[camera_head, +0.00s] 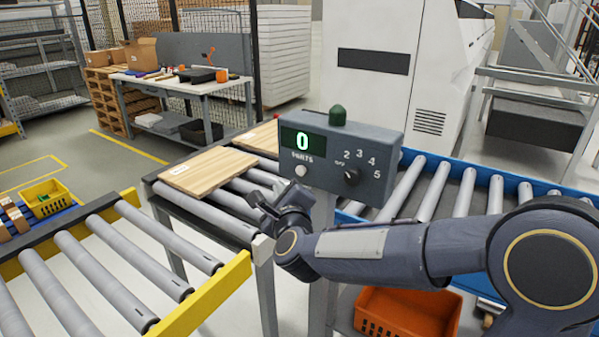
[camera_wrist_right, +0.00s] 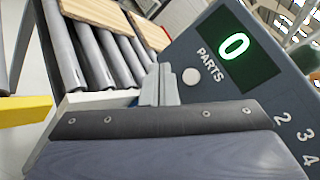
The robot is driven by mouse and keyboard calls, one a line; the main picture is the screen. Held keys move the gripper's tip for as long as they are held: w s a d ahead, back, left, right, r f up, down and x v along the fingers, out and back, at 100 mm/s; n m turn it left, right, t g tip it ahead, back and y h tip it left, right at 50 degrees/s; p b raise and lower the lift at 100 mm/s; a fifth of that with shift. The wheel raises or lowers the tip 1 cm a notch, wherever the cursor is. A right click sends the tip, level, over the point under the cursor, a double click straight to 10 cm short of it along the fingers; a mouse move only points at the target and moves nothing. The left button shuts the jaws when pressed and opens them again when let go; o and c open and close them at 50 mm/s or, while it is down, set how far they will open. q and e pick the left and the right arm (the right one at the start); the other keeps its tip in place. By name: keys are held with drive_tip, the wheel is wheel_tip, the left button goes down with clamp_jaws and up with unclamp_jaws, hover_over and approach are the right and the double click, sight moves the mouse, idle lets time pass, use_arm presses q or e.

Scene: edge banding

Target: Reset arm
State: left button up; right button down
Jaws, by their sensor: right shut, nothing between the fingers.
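My right arm (camera_head: 375,252) reaches in from the right in the head view. My right gripper (camera_head: 262,203) is at the lower left of the grey control box (camera_head: 375,145). In the right wrist view its fingers (camera_wrist_right: 159,84) are together and empty, just left of the box's white button (camera_wrist_right: 191,76). I cannot tell whether they touch the box. The box's green display (camera_head: 303,143) reads 0 above the word PARTS. The white button (camera_head: 301,171) and a black knob (camera_head: 352,177) sit on its face. My left gripper is not in view.
Wooden boards (camera_head: 208,170) lie on the roller conveyor (camera_head: 205,203) behind the gripper. A yellow-edged roller conveyor (camera_head: 90,268) is at the left. An orange crate (camera_head: 408,314) sits below my arm. A workbench (camera_head: 185,88) and white machine (camera_head: 400,75) stand behind.

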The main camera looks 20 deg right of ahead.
idle(0.3)
drive_tip(key=s+d+f+n+g+y, duration=0.1)
drive_tip(key=s+f+n+g, duration=0.3)
drive_tip(key=s+n, duration=0.4)
drive_tip(key=s+d+f+n+g+y, duration=0.2)
drive_tip(key=s+n, duration=0.7)
drive_tip(key=s, duration=0.5)
drive_tip(key=s+d+f+n+g+y, duration=0.1)
drive_tip(key=s+f+n+g, duration=0.4)
drive_tip(key=s, duration=0.6)
wheel_tip(320, 180, down, 2)
drive_tip(key=n+y, duration=0.1)
drive_tip(key=n, duration=0.2)
drive_tip(key=shift+s+d+n+g+y, duration=0.25)
drive_tip(key=shift+n+g+y, duration=0.05)
drive_tip(key=shift+n, duration=0.1)
drive_tip(key=c, duration=2.1)
unclamp_jaws()
drive_tip(key=shift+c, duration=0.2)
